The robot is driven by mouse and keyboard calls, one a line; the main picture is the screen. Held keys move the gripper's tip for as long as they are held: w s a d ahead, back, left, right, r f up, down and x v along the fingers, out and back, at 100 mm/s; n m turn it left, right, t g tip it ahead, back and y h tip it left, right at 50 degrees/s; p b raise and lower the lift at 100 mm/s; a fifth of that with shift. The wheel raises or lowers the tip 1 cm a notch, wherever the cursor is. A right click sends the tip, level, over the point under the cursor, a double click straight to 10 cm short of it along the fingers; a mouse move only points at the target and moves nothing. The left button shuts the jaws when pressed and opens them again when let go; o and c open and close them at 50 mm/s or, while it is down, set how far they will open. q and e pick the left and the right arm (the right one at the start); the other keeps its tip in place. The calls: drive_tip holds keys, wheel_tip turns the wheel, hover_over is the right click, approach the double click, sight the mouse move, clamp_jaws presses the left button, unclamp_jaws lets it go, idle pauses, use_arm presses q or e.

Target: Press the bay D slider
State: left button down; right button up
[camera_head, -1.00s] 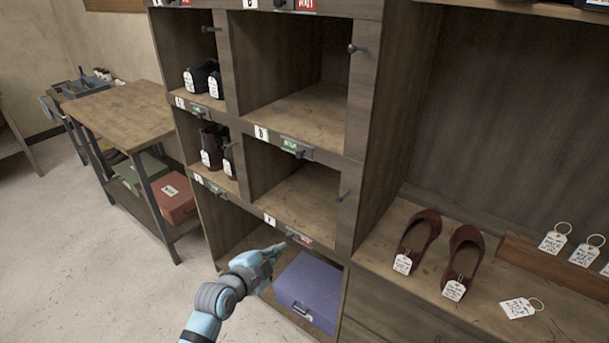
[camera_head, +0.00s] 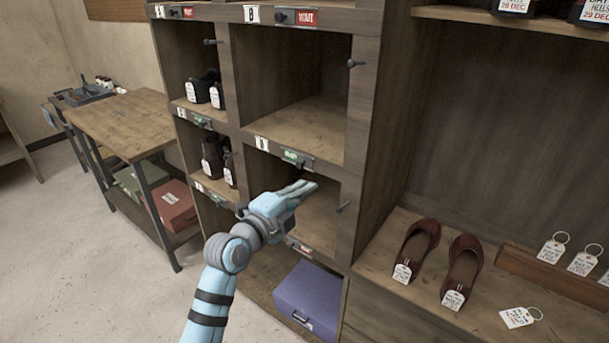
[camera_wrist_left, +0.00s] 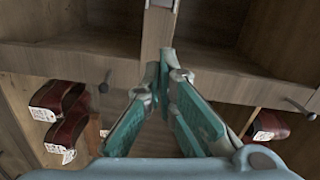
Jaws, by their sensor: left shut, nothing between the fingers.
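The bay D slider (camera_head: 292,157) is a small plate with a green panel and a dark knob, on the shelf edge beside the D label (camera_head: 262,143). The bay D label's shelf edge lies above an open, empty compartment. My left gripper (camera_head: 311,185) is shut and empty, in front of that compartment. Its fingertips are a little below and right of the slider in the picture, apart from it. In the left wrist view the fingertips (camera_wrist_left: 165,54) meet before a wooden post; a pale metal piece at the top edge cannot be identified surely. My right gripper is out of view.
Other bays surround it, with a red slider (camera_head: 297,17) above at bay B. A purple box (camera_head: 308,298) lies in the bottom bay. Red shoes (camera_head: 462,268) stand on the right shelf; a side table (camera_head: 121,120) is left.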

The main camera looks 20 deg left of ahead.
sight(299, 159)
use_arm(q)
drive_tip(key=x, duration=0.5)
drive_tip(key=shift+w+f, duration=0.1)
drive_tip(key=shift+w, duration=0.3)
drive_tip(key=shift+w+a+f, duration=0.1)
drive_tip(key=shift+w+a, duration=0.2)
drive_tip(key=shift+a, duration=0.25)
drive_tip(key=shift+w+a+f, duration=0.1)
drive_tip(key=shift+w+a, duration=0.2)
drive_tip(key=shift+a, duration=0.25)
drive_tip(key=shift+w+a, duration=0.25)
drive_tip(key=shift+a, duration=0.35)
drive_tip(key=shift+d, duration=0.1)
drive_tip(key=a+b, duration=0.1)
drive_tip(key=b, duration=0.1)
drive_tip(key=w+a+b, duration=0.1)
drive_tip(key=a+b, duration=0.1)
drive_tip(key=b, duration=0.1)
drive_tip(key=w+a+b, duration=0.1)
drive_tip(key=a+b, duration=0.1)
drive_tip(key=b, duration=0.1)
drive_tip(key=shift+a+f, duration=0.15)
drive_tip(key=shift+f, duration=0.05)
drive_tip(key=shift+r, duration=0.2)
